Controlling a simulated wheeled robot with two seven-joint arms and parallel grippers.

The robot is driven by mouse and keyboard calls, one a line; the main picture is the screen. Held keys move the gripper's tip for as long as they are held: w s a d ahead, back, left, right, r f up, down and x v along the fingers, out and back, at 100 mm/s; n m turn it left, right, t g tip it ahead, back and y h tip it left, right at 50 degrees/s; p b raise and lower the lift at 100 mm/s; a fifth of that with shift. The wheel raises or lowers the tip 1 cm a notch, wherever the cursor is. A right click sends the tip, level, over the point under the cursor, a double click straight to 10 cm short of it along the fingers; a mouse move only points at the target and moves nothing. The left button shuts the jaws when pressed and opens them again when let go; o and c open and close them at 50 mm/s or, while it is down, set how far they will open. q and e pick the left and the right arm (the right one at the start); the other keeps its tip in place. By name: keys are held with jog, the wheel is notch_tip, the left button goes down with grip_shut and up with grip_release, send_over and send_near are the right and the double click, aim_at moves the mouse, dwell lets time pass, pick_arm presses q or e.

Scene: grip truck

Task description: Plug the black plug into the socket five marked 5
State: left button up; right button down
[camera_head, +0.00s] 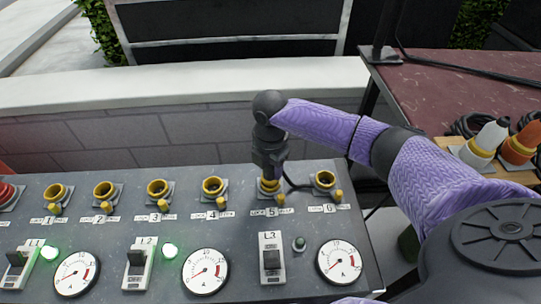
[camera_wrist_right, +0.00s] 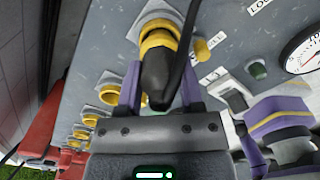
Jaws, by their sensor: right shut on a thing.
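My right gripper (camera_head: 269,168) points down over socket five (camera_head: 270,196), above the label marked 5. In the right wrist view its purple fingers (camera_wrist_right: 160,92) are shut on the black plug (camera_wrist_right: 157,75), one on each side.
Other yellow sockets, such as socket four (camera_head: 212,187) and socket six (camera_head: 325,180), flank it on the grey panel (camera_head: 110,236). Switches, dials and green lamps lie in front. A low wall (camera_head: 130,135) runs behind.

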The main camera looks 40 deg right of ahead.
pick_arm(q)
jog(key=shift+f, duration=0.15)
pick_arm(e)
jog(key=shift+f, duration=0.35)
pick_arm(q)
jog(key=shift+w, duration=0.1)
pick_arm(e)
jog(key=shift+f, duration=0.2)
jog(key=shift+c, duration=0.8)
grip_release()
jog(key=shift+o, duration=0.8)
